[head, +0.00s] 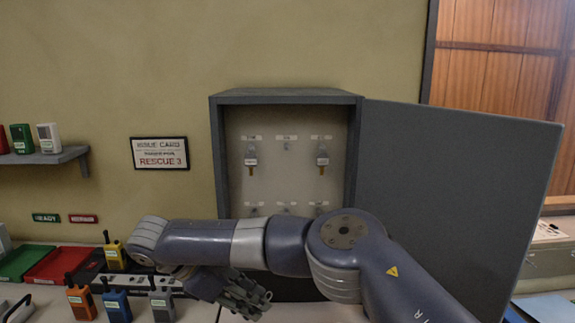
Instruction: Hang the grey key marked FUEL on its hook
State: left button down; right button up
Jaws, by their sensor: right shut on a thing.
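The grey key cabinet (216,150) is open on the wall, its door swung to the right. Two keys with pale tags hang inside, a left key (251,160) and a right key (322,160); their lettering is too small to read. Between them the upper middle hook (286,146) is bare. A lower row of labels is partly covered by my arm. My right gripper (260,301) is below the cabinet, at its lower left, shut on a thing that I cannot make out. No key marked FUEL can be read. My left gripper is not in view.
The open cabinet door (455,190) fills the right side. Several radios, among them an orange one (80,300) and a blue one (116,305), stand on the desk at left. A red tray (58,264) and green tray (24,264) lie behind. An issue card (160,153) hangs left.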

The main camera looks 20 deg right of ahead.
jog(key=w+d+r+n+t+y+p, duration=0.1)
jog(key=w+d+r+n+t+p, duration=0.1)
jog(key=w+d+r+n+t, duration=0.45)
jog(key=w+d+r+n+t+y+p, duration=0.1)
jog(key=r+n+t, duration=0.3)
jog(key=r, duration=0.5)
jog(key=w+d+r+n+t+y+p, duration=0.1)
jog(key=w+d+r+n+t+p, duration=0.2)
jog(key=r+t, duration=0.4)
jog(key=shift+n+g, duration=0.25)
jog(key=shift+g, duration=0.1)
jog(key=b+x, duration=0.2)
jog(key=x, duration=0.1)
jog(key=b+x, duration=0.1)
jog(key=x, duration=0.1)
jog(key=shift+w+d+f+b, duration=0.15)
jog(key=shift+w+f+b, duration=0.05)
jog(key=shift+f+b, duration=0.2)
jog(key=shift+d+r+p, duration=0.1)
jog(key=shift+r+p, duration=0.05)
jog(key=shift+p, duration=0.15)
jog(key=shift+w+p, duration=0.25)
jog(key=shift+p, duration=0.45)
jog(key=shift+w+d+p, duration=0.2)
jog(key=shift+w+p, duration=0.2)
jog(key=shift+w, duration=0.25)
